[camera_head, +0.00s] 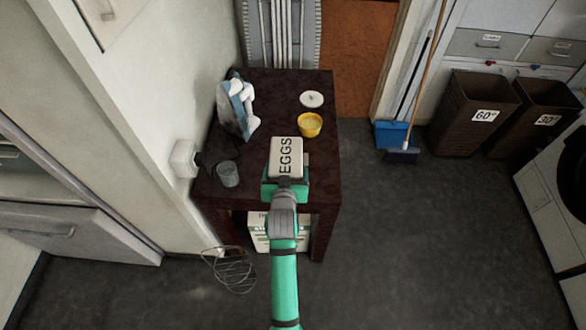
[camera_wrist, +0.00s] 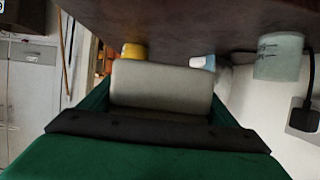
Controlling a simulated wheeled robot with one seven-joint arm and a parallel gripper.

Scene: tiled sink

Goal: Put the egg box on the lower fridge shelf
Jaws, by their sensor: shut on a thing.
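The egg box (camera_head: 287,157) is a pale box with EGGS printed on its top. My green gripper (camera_head: 285,180) is shut on it, at the near edge of the dark table. In the wrist view the pale box (camera_wrist: 160,87) sits between the two fingers of the gripper (camera_wrist: 162,108). I cannot tell whether the box touches the table top.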

